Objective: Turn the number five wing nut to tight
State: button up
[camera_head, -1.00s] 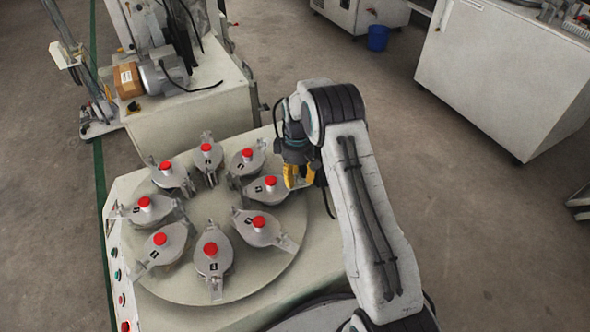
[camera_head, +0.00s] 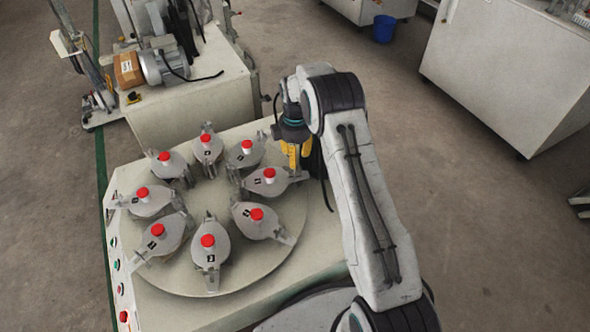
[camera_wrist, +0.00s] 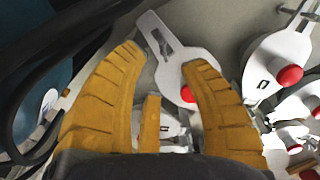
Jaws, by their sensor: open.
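Several grey clamp-like stations with red-topped knobs stand in a ring on a round plate (camera_head: 185,287). Their black labels are too small to read, so I cannot tell which is number five. My gripper (camera_head: 293,158) has yellow fingers, points down and is open. It is at the plate's right side, by the right-hand station (camera_head: 262,183), whose flat arm reaches toward it. In the wrist view, my open fingers (camera_wrist: 165,60) frame one pale station with a slotted arm (camera_wrist: 160,38) and a red knob (camera_wrist: 187,93), partly hidden by the right finger. Nothing is gripped.
Neighbouring stations with red knobs (camera_wrist: 289,77) crowd the right of the wrist view. A row of buttons (camera_head: 117,265) lines the table's left edge. A machine with a motor (camera_head: 163,66) and a cardboard box (camera_head: 128,69) stands behind. Open floor lies to the right.

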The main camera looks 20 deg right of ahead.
aim_at(295, 173)
jog(key=shift+f+b, duration=1.25)
jog(key=shift+f, duration=2.3)
grip_shut()
